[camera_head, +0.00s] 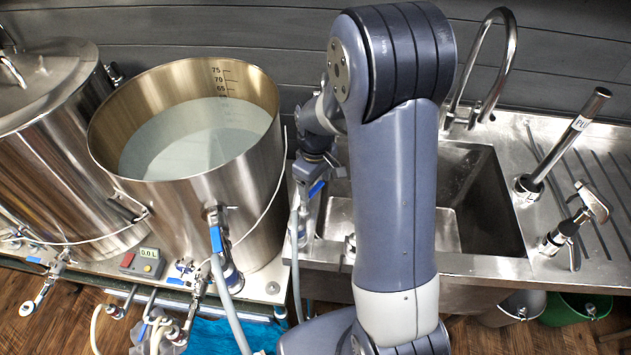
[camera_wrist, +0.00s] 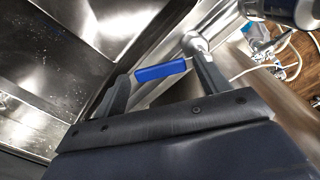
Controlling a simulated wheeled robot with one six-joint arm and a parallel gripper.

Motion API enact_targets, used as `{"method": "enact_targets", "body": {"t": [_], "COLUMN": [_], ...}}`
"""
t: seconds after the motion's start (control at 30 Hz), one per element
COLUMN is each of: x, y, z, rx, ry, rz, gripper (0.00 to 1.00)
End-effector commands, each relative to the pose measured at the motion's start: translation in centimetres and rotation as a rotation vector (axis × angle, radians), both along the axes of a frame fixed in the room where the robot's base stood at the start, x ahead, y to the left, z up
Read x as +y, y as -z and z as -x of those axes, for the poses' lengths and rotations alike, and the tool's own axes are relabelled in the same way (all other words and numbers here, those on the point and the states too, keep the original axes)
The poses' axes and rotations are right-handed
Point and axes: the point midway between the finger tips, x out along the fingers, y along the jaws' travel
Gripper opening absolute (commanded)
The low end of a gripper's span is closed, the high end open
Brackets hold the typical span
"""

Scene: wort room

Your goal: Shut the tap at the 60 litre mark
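The steel kettle (camera_head: 262,185) holds pale water (camera_head: 195,140). Inside its wall is a scale (camera_head: 222,80) with 75, 70 and 65 readable. The water surface lies below the 65 mark, around where 60 would be; that label is hard to read. A tap with a blue lever (camera_head: 317,188) stands at the sink's left edge, with a grey hose below it. In the wrist view the blue lever (camera_wrist: 160,72) lies across the gap between the fingers of my gripper (camera_wrist: 158,68). The fingers are apart, and I see no clear grip on the lever.
The kettle has its own blue-handled valve (camera_head: 216,239) with a hose. A counter box (camera_head: 143,262) reads 0.0 L. A second steel vessel (camera_head: 60,150) stands left. The sink (camera_head: 480,215), curved faucet (camera_head: 487,75) and upright pipe (camera_head: 568,140) are on the right.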

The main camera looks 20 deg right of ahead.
Motion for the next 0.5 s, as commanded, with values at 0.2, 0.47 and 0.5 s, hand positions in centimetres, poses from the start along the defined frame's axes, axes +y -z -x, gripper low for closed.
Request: {"method": "enact_targets", "body": {"t": [0.2,0.47,0.5], "x": [0.00,0.00,0.00], "y": [-0.03,-0.05,-0.05], "z": [-0.01,-0.02,-0.02], "rx": [0.000,-0.001,-0.001], "ry": [0.000,0.000,0.000], "rz": [0.000,-0.001,-0.001], "gripper": [0.53,0.32,0.28]}}
